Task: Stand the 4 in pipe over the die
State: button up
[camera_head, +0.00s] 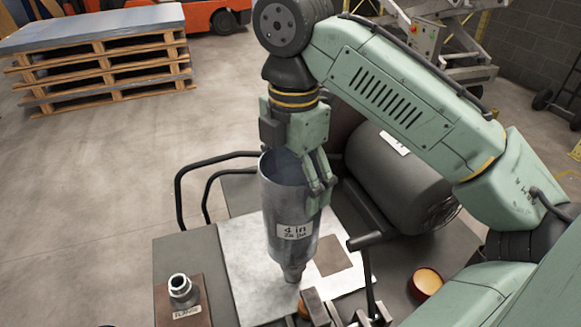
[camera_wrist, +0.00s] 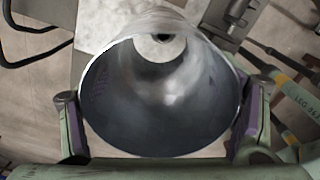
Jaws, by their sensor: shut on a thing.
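The 4 in pipe (camera_head: 290,210) is a grey metal tube with a white "4 in" label. It is close to upright above a pale metal sheet in the head view. My gripper (camera_head: 317,188) is shut on its upper part. The wrist view looks down into the open pipe (camera_wrist: 160,105), with a finger on each side. A narrower metal part (camera_head: 292,272) shows at the pipe's lower end; I cannot tell whether it belongs to the pipe or is the die below. A small stepped metal piece (camera_head: 180,290) stands on a labelled brown plate at the lower left.
The pale sheet (camera_head: 240,265) lies on the dark bench and has a brown square (camera_head: 332,255) on it. A large grey cylinder (camera_head: 395,175) lies behind to the right. A lever (camera_head: 369,270), an orange-topped cup (camera_head: 426,282) and clamp parts (camera_head: 318,308) are close by.

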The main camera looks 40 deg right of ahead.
jog(key=shift+s+f+b, duration=0.1)
jog(key=shift+f+b, duration=1.65)
jog(key=shift+f, duration=3.65)
jog(key=o, duration=1.8)
notch_tip(320, 180, up, 12)
jog(key=shift+s, duration=0.1)
